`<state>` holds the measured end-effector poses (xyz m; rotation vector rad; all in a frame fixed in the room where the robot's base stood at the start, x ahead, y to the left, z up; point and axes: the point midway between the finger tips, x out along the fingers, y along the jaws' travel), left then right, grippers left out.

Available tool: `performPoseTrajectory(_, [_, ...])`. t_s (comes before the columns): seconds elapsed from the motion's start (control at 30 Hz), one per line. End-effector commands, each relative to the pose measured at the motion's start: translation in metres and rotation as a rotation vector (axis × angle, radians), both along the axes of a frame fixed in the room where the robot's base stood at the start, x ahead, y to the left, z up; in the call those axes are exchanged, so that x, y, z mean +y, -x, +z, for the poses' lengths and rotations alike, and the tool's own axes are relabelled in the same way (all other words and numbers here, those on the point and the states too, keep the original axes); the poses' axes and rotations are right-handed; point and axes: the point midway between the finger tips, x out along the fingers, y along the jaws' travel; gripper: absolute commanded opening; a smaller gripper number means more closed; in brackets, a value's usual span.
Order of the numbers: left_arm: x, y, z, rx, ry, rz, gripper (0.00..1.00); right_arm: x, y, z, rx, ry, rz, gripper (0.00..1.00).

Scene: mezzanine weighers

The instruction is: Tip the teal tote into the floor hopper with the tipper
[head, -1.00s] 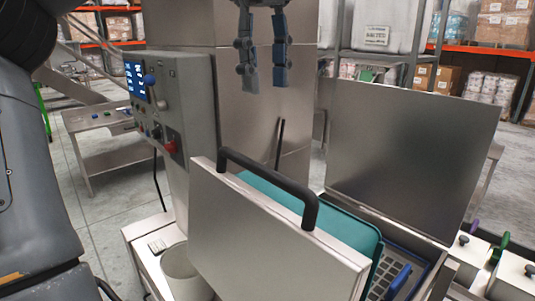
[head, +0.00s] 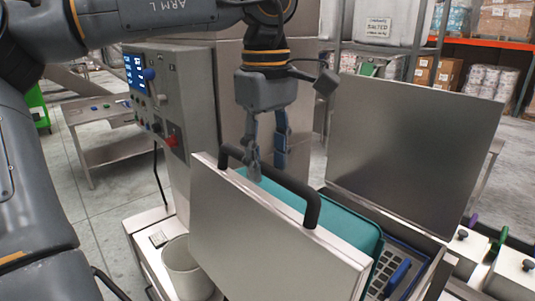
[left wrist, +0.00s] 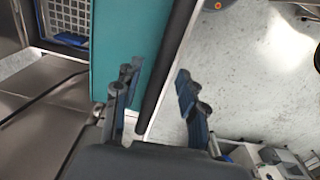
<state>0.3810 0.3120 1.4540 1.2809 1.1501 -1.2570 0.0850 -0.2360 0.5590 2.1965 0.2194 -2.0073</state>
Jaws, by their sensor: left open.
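The tipper's pale metal panel (head: 265,235) stands upright with a black bar handle (head: 290,188) along its top. The teal tote (head: 345,228) sits behind that panel, mostly hidden by it; its teal side also shows in the left wrist view (left wrist: 118,35). My left gripper (head: 268,168) is open and pointing down at the left part of the handle. In the left wrist view, the handle (left wrist: 165,72) runs between the parted fingers (left wrist: 157,84); I cannot tell whether they touch it. My right gripper is not in view. I cannot make out the floor hopper.
A grey control box (head: 175,90) with a screen, a blue-knobbed lever and a red control stands left of the gripper. A grey cup (head: 183,272) is by the panel. A large metal plate (head: 410,150) rises at right. A blue-handled item (head: 397,277) lies beside the tote.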

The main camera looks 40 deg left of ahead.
Motion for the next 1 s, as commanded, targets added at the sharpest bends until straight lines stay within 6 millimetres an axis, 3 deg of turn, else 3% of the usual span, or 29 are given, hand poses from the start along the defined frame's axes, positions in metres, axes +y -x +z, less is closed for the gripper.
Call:
performPoseTrajectory(0.27, [0.0000,0.0001,-0.0020,0.001,0.000,0.000,0.41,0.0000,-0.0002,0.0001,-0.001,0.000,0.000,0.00])
performPoseTrajectory(0.47, [0.0000,0.0000,-0.0018,0.001,0.000,0.000,0.02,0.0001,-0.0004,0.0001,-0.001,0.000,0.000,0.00])
performPoseTrajectory(0.5, [0.0000,0.0000,-0.0018,0.001,0.000,0.000,0.00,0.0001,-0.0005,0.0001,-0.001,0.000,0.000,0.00])
performPoseTrajectory(1.0, [0.0091,-0.0001,-0.0051,-0.021,0.002,0.003,0.00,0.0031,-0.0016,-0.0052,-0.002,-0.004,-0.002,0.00])
